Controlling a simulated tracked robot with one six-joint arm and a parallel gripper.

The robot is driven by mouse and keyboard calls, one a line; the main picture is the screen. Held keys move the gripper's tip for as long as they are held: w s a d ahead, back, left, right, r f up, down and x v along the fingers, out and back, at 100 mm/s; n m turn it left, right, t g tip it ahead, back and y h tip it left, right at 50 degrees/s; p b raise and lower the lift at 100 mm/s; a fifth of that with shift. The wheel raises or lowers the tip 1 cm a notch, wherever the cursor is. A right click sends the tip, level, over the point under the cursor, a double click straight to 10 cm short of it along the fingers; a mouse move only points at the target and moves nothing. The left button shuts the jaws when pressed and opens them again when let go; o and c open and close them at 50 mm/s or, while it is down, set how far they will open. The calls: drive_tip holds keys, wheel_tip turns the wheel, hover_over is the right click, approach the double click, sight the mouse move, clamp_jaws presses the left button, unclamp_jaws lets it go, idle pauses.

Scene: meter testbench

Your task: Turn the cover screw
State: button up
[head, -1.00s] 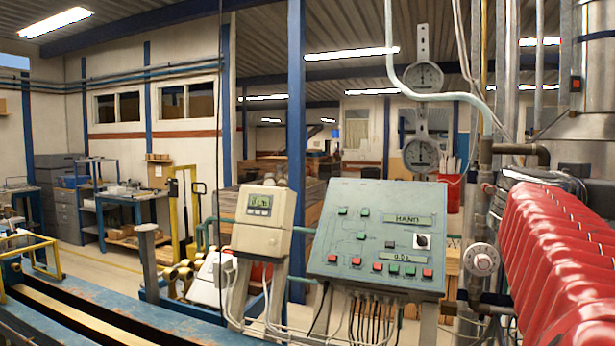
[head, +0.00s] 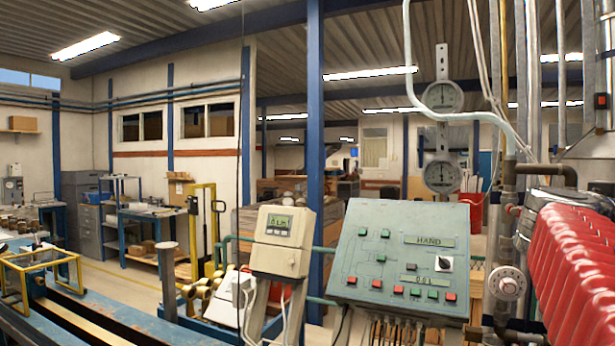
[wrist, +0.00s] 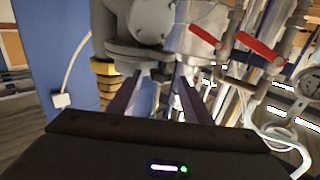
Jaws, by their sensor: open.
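A beige meter box (head: 282,242) with a small green display (head: 279,221) stands on a support left of the sloped green control panel (head: 395,252) in the head view. No cover screw can be made out on it at this size. My gripper (wrist: 161,78) shows only in the wrist view. Its two dark fingers are apart, with nothing held between them. Beyond the fingertips are a grey flanged metal fitting (wrist: 135,45) and a blue surface. The meter box cannot be identified in the wrist view.
Red ribbed parts (head: 575,260) and pipes with a round dial (head: 507,283) stand at the right. A blue column (head: 315,130) rises behind the meter box. In the wrist view, red-handled valves (wrist: 258,47) and hoses lie right of the fingers.

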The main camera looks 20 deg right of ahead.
wheel_tip(320, 180, up, 10)
drive_tip(key=shift+f, duration=0.25)
idle(0.3)
